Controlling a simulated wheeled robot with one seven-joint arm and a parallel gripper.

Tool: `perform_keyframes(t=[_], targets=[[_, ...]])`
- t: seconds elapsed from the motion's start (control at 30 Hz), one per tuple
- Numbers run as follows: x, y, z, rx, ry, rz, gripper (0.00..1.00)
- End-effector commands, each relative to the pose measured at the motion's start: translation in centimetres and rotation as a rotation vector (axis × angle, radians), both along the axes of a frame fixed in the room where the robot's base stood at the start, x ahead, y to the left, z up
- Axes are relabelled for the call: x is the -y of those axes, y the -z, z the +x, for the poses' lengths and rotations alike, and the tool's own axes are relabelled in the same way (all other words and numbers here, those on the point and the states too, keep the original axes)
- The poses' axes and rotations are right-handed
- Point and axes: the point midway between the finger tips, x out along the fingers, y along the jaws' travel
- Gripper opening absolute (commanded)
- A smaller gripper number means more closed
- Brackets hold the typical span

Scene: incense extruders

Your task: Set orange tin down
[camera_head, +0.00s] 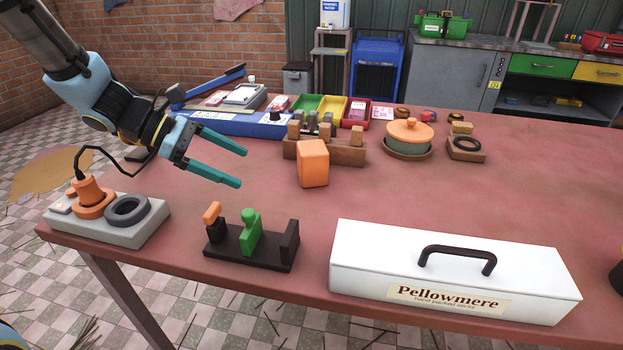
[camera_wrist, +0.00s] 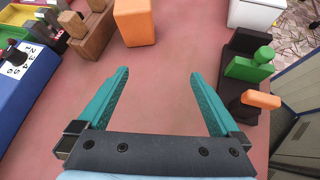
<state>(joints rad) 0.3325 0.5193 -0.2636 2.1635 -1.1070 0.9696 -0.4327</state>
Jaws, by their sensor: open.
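The orange tin (camera_head: 313,163) stands upright on the red tabletop, just in front of a brown wooden rack. It also shows in the wrist view (camera_wrist: 134,22) at the top, beyond my fingertips. My gripper (camera_head: 243,168) is open and empty above the table, to the left of the tin and apart from it. In the wrist view my two teal fingers (camera_wrist: 158,72) are spread wide with only bare tabletop between them.
A dark stand with a green piece (camera_head: 250,232) is near the front edge. A grey base with an orange cone (camera_head: 88,192) is at left. The wooden rack (camera_head: 345,152), green lidded pot (camera_head: 408,138) and white Pellowmere box (camera_head: 455,272) surround clear tabletop right of centre.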

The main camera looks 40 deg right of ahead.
Motion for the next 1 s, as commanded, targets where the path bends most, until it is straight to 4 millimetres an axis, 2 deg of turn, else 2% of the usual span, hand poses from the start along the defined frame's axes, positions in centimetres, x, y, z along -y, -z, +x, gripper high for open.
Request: perform_keyframes(t=[0.03, 0.1, 0.2, 0.33, 0.5, 0.77, 1.0], targets=[[2.4, 0.5, -0.4, -0.083, -0.032, -0.037, 1.00], [4.8, 0.0, -0.6, -0.171, -0.071, -0.076, 1.00], [6.7, -0.6, -0.8, -0.249, -0.105, -0.111, 1.00], [8.3, -0.7, -1.5, -0.278, -0.116, -0.123, 1.00], [10.3, 0.2, -3.0, -0.276, -0.115, -0.121, 1.00], [11.9, 0.9, -4.1, -0.272, -0.117, -0.121, 1.00], [14.6, 1.9, -5.9, -0.272, -0.116, -0.119, 1.00]])
